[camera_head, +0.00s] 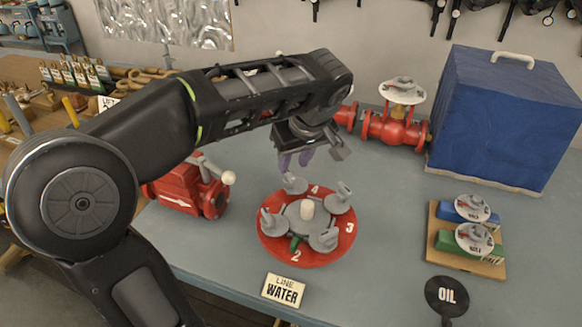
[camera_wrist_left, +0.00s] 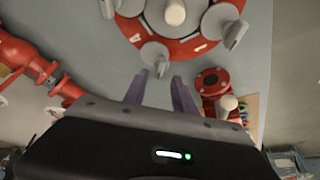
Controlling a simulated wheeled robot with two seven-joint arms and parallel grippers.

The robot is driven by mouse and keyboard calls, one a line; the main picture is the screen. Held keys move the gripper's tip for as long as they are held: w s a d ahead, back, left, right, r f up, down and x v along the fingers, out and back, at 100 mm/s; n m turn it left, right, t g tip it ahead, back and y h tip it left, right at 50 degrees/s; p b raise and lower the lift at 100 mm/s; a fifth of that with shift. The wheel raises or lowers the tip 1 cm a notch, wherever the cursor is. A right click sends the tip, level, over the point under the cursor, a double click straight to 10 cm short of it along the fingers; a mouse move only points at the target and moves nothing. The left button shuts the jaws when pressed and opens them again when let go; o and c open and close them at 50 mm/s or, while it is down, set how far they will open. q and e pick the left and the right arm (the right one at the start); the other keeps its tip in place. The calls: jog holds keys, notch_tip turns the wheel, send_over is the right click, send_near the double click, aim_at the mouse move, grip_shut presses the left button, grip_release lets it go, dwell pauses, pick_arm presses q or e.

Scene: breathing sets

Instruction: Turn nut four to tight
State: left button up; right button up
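A red round plate (camera_head: 265,248) with numbers and several grey wing nuts lies on the bench around a grey hub with a white knob (camera_head: 307,208). The far wing nut (camera_head: 294,184) stands left of the number 4; the right wing nut (camera_head: 341,198) is on the number's other side. My left gripper (camera_head: 293,164) is above the plate's far edge, just over the far nut. In the left wrist view its two purple fingers (camera_wrist_left: 160,83) are apart, with that nut (camera_wrist_left: 155,56) just beyond and between the tips. Contact cannot be told. My right gripper is not in view.
A red valve (camera_head: 180,188) stands left of the plate, and red piping (camera_head: 395,130) stands behind it. A blue covered box (camera_head: 505,120) and a wooden board with two valves (camera_head: 492,266) are at right. A WATER sign (camera_head: 283,290) lies in front. Bench between is clear.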

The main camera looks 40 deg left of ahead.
aim_at(290, 173)
pick_arm(q)
jog(key=shift+p+x, duration=0.35)
jog(key=shift+x, duration=1.8)
jog(key=shift+c, duration=0.4)
grip_shut()
